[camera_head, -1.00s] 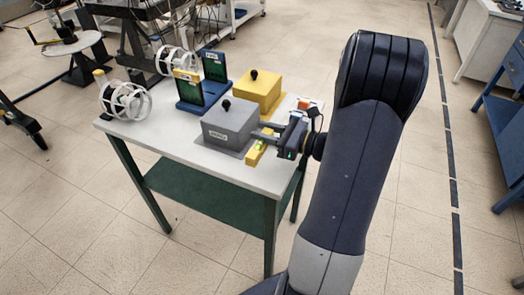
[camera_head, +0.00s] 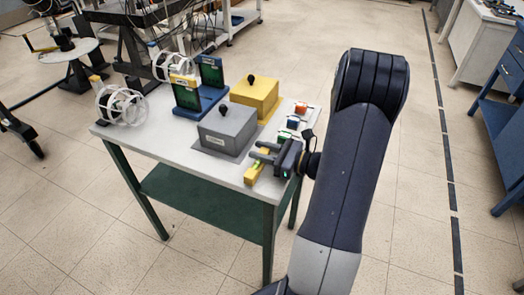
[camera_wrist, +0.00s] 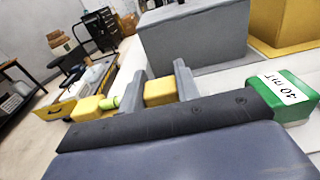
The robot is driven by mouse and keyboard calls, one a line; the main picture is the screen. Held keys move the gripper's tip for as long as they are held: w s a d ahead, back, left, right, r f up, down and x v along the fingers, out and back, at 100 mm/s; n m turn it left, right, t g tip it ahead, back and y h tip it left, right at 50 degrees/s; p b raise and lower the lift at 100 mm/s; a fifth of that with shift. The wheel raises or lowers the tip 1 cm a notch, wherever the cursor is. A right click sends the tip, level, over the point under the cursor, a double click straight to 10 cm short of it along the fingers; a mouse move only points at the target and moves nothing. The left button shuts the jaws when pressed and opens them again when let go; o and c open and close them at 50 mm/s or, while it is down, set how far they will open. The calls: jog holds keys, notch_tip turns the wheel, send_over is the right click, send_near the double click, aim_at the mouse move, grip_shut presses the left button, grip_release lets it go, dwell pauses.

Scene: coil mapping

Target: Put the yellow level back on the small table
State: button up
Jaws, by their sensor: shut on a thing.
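The yellow level (camera_head: 255,173) is at the near right edge of the small table (camera_head: 172,142), which has a white top and green legs. My gripper (camera_head: 261,153) is shut on the level. In the wrist view, a yellow middle part of the level (camera_wrist: 160,92) shows between my two fingers (camera_wrist: 161,85). Its green vial (camera_wrist: 109,103) and a yellow end show left of the left finger. The level is at or just above the table top; I cannot tell whether it touches.
A grey box (camera_head: 228,130) with a black knob stands close beside my gripper, with a yellow box (camera_head: 256,95) behind it. Green (camera_wrist: 290,97), blue (camera_head: 292,124) and orange (camera_head: 300,108) blocks line the right edge. White coil frames (camera_head: 122,106) stand left. The front left table top is clear.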

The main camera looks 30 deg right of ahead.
jog(key=shift+s+a+f, duration=0.1)
jog(key=shift+s+f, duration=0.05)
jog(key=shift+f, duration=0.4)
jog(key=o, duration=1.1)
jog(key=shift+s+f+b, duration=0.1)
jog(key=shift+f+b, duration=0.05)
jog(key=shift+b, duration=0.15)
jog(key=shift+r, duration=0.25)
jog(key=r+v, duration=0.1)
jog(key=v, duration=1)
jog(key=shift+s+d+r, duration=0.15)
jog(key=shift+d, duration=0.25)
jog(key=x, duration=0.5)
jog(key=p+x, duration=0.1)
jog(key=x, duration=0.4)
jog(key=shift+a, duration=0.1)
jog(key=shift+x, duration=0.95)
